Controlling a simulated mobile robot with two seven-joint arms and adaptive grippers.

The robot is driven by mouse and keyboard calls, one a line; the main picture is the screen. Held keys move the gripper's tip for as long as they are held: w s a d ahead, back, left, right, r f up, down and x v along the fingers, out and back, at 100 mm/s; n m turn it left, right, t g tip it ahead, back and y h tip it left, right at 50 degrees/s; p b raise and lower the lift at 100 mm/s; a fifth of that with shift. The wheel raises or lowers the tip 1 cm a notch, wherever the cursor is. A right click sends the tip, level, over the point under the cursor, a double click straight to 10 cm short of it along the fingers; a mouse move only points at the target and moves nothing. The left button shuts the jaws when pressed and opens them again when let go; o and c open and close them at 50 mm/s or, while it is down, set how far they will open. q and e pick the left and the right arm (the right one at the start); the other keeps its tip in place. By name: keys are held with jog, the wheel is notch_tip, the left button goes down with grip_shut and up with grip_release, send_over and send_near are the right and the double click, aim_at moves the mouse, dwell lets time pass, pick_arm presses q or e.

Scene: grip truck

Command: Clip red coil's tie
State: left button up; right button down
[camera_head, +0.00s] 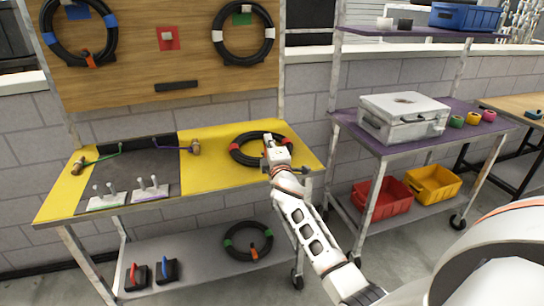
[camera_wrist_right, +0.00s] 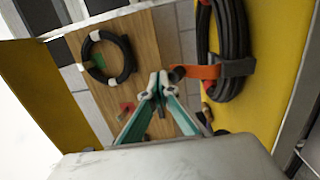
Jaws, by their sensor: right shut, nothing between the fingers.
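The black coil with red bands (camera_head: 239,153) lies on the yellow right part of the workbench. In the right wrist view the coil (camera_wrist_right: 230,30) stands at the upper right, with an orange tie (camera_wrist_right: 196,72) sticking out from its side towards my fingers. A dark piece of strap (camera_wrist_right: 238,67) crosses the coil beside the orange part. My right gripper (camera_head: 268,139) is over the coil and hides part of it. In the wrist view its fingertips (camera_wrist_right: 160,80) are shut and empty, just beside the orange tie's free end. I cannot tell whether they touch. My left gripper is not in view.
A wooden board (camera_head: 120,88) behind the bench holds a blue-banded coil (camera_head: 62,50) and a white-banded coil (camera_head: 217,47). A green-banded coil (camera_head: 228,243) lies on the lower shelf. A silver case (camera_head: 377,122) stands on the purple cart shelf at right.

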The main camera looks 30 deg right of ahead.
jog(key=shift+b+x, duration=0.5)
jog(key=shift+x, duration=0.85)
jog(key=shift+w+d+f, duration=0.1)
jog(key=shift+w+f, duration=0.05)
jog(key=shift+w, duration=0.3)
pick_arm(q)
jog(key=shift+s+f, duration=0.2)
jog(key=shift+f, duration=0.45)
pick_arm(e)
jog(key=shift+w, duration=0.15)
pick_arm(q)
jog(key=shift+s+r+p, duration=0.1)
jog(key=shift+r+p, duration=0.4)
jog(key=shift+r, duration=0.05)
pick_arm(e)
jog(key=shift+w+d+f, duration=0.1)
jog(key=shift+w+d, duration=0.1)
jog(key=shift+w, duration=0.35)
